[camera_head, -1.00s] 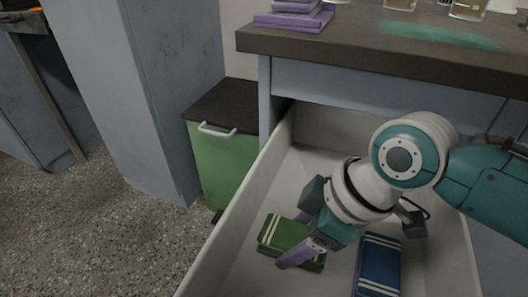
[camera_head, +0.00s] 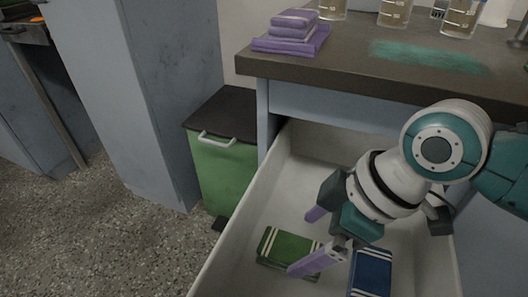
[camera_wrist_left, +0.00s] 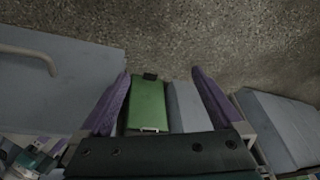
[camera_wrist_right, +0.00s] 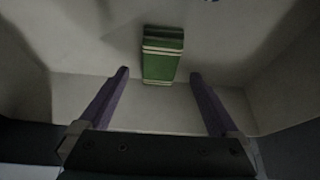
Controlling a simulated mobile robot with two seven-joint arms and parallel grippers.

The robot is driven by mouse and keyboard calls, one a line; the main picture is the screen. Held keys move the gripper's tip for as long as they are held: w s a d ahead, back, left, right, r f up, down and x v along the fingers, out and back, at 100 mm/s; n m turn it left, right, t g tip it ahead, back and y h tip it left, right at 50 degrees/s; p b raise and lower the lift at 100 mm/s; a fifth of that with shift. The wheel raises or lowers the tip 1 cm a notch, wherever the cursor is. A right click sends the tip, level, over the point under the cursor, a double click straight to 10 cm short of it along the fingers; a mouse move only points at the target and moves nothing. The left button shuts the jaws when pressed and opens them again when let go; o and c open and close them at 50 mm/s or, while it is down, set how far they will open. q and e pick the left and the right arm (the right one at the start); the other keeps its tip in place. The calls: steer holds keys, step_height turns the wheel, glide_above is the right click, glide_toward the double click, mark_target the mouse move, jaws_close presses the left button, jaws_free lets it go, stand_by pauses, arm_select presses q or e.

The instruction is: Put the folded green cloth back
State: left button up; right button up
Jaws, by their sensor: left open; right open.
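The folded green cloth (camera_head: 283,249), with pale stripes, lies flat on the floor of the open drawer (camera_head: 237,232). In the right wrist view the cloth (camera_wrist_right: 162,58) lies beyond and between my fingertips, apart from them. My right gripper (camera_head: 316,238) is open and empty, inside the drawer just above and to the right of the cloth, partly covering it in the head view. My left gripper (camera_wrist_left: 160,82) shows only in its own wrist view, open and empty, above the floor.
A folded blue cloth (camera_head: 371,272) lies in the drawer right of the green one. Purple folded cloths (camera_head: 292,35), beakers and a green smear (camera_head: 430,56) are on the worktop (camera_head: 350,62). A green bin (camera_head: 222,170) stands left of the drawer.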

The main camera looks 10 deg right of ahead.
steer(key=p+v, duration=0.3)
steer(key=v, duration=0.4)
steer(key=s+a+m, duration=0.2)
steer(key=s+a, duration=0.1)
steer(key=s, duration=0.3)
arm_select(q)
step_height(320, 180, up, 4)
steer(key=shift+f+b, duration=0.25)
steer(key=shift+b, duration=0.05)
arm_select(e)
steer(key=s+d+r+m+t+h, duration=0.1)
steer(key=s+d+r+m+h, duration=0.2)
steer(key=s+d+m, duration=0.3)
steer(key=shift+s+d+r+m+h, duration=0.2)
steer(key=shift+s+d+m+h, duration=0.2)
steer(key=shift+s+m, duration=0.35)
